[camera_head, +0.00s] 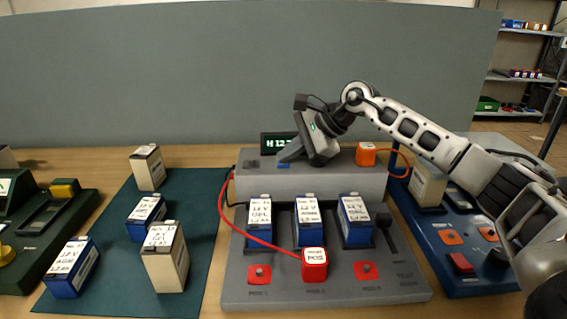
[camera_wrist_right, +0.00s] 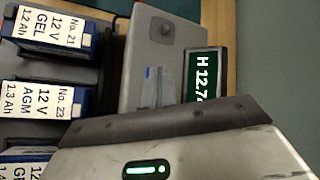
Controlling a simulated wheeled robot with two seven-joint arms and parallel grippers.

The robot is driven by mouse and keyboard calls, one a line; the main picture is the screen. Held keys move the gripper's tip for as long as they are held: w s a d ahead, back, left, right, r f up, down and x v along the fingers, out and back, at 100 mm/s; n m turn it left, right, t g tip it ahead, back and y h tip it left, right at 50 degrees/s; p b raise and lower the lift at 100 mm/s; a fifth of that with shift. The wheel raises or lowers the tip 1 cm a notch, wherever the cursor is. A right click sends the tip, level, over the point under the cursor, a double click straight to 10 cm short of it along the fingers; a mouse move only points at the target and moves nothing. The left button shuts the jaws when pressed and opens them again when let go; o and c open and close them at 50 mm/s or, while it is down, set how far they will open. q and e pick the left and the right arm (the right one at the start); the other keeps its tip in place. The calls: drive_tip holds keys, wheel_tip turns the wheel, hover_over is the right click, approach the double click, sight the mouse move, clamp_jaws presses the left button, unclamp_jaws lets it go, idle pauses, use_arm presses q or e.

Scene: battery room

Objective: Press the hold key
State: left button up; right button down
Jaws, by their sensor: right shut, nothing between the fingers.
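The grey tester (camera_head: 311,184) stands on the table, with a small dark display (camera_head: 278,143) at its back edge. The display shows "H 12.7" and a partly hidden digit; it also shows in the right wrist view (camera_wrist_right: 203,75). A blue key (camera_head: 283,164), which I take for the hold key, is on the tester's top in front of the display. My right gripper (camera_head: 287,157) is shut and empty, its tips low over this key. I cannot tell whether they touch it. My left gripper is out of view.
A grey key (camera_head: 253,164) sits left of the blue one. Batteries (camera_head: 307,221) stand in the tester's bays. A red POS block (camera_head: 315,264) on a red lead sits in front. An orange block (camera_head: 366,154) is at the tester's right. More batteries stand on the green mat (camera_head: 113,215).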

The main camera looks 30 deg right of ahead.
sight(289, 164)
drive_tip(key=shift+r+p, duration=0.3)
drive_tip(key=shift+r, duration=0.35)
drive_tip(key=shift+r, duration=0.1)
drive_tip(key=shift+r+p, duration=1.8)
drive_tip(key=shift+r, duration=0.65)
